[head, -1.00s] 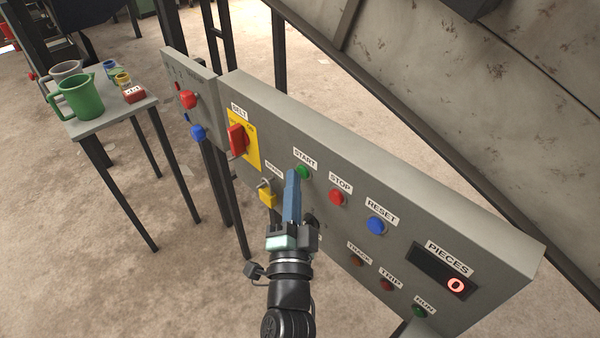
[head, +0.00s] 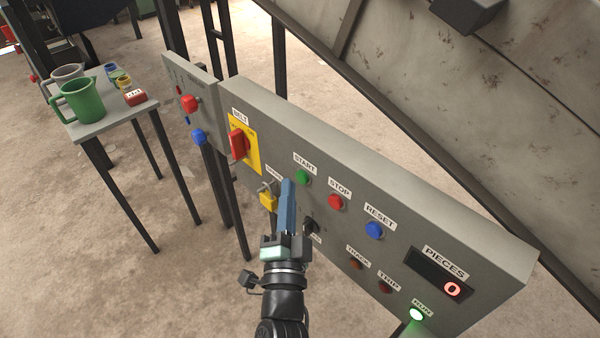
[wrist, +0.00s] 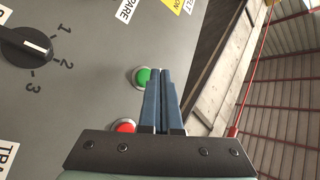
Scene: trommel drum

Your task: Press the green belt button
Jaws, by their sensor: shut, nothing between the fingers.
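The green START button (head: 303,177) sits on the grey control panel (head: 330,140), left of the red STOP button (head: 335,201) and the blue RESET button (head: 374,230). My gripper (head: 288,182) is shut and empty, its blue fingers together just left of and below the green button in the head view, apart from it. The green button (wrist: 142,77) also shows in the wrist view beside the fingertips (wrist: 160,72). The green RUN lamp (head: 416,315) at the panel's lower right is brightly lit.
A red BELT switch on a yellow plate (head: 253,158) and a yellow padlock (head: 268,199) are left of my gripper. The PIECES display (head: 452,288) reads 0. A small table (head: 95,123) with a green jug (head: 78,102) stands at far left.

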